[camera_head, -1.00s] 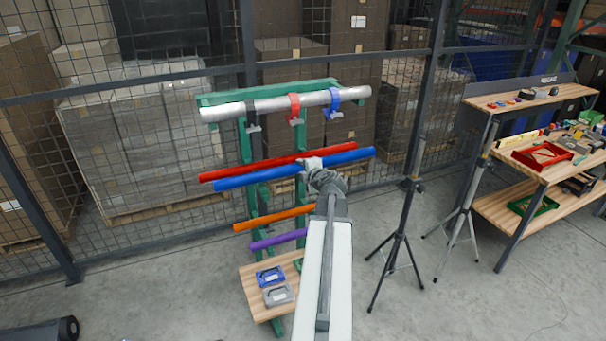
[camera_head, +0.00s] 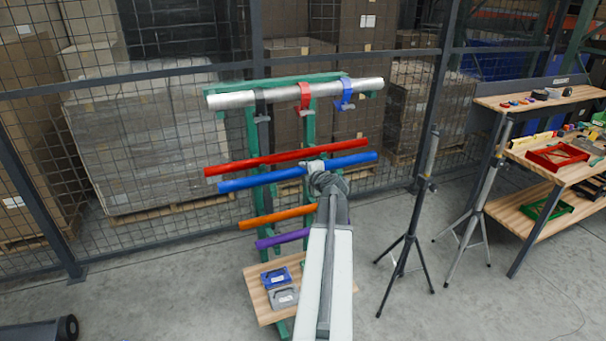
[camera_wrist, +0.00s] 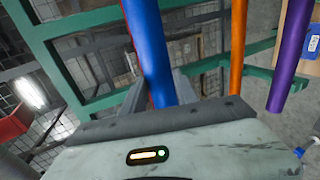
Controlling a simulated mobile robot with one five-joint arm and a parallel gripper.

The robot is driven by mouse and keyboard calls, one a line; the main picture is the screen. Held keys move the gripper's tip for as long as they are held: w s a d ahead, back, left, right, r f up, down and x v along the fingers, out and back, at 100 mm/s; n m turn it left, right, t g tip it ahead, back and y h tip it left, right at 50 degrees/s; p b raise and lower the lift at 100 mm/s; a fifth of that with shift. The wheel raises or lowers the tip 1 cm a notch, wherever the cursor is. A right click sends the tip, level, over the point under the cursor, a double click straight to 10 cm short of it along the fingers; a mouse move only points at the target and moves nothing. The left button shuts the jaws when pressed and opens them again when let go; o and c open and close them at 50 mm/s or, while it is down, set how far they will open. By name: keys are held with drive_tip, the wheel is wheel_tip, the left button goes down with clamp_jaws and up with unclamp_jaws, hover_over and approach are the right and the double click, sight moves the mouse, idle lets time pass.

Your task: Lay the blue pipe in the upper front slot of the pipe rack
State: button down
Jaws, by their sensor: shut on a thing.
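The blue pipe (camera_head: 250,180) lies across the front of the green pipe rack (camera_head: 252,130) in the head view, just below and in front of a red pipe (camera_head: 285,156). My gripper (camera_head: 316,170) is shut on the blue pipe right of its middle. In the wrist view the blue pipe (camera_wrist: 150,45) runs up between the two grey fingers (camera_wrist: 157,95). An orange pipe (camera_head: 275,218) and a purple pipe (camera_head: 282,239) lie lower on the rack. Whether the blue pipe touches a rack arm cannot be told, as my arm hides part of the rack.
A thick silver pipe (camera_head: 285,95) lies on top of the rack with red (camera_head: 305,95) and blue (camera_head: 344,92) clamps. A wooden shelf (camera_head: 260,300) with two cases is at the rack's foot. Tripods (camera_head: 410,235) and a workbench (camera_head: 535,101) stand to the right. Mesh fencing is behind.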

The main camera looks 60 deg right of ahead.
drive_tip(key=shift+s+d+f, duration=0.15)
drive_tip(key=shift+f, duration=0.15)
drive_tip(key=c, duration=0.9)
unclamp_jaws()
drive_tip(key=shift+o, duration=0.2)
drive_tip(key=p+v, duration=0.2)
drive_tip(key=v, duration=0.5)
drive_tip(key=shift+s+a, duration=0.3)
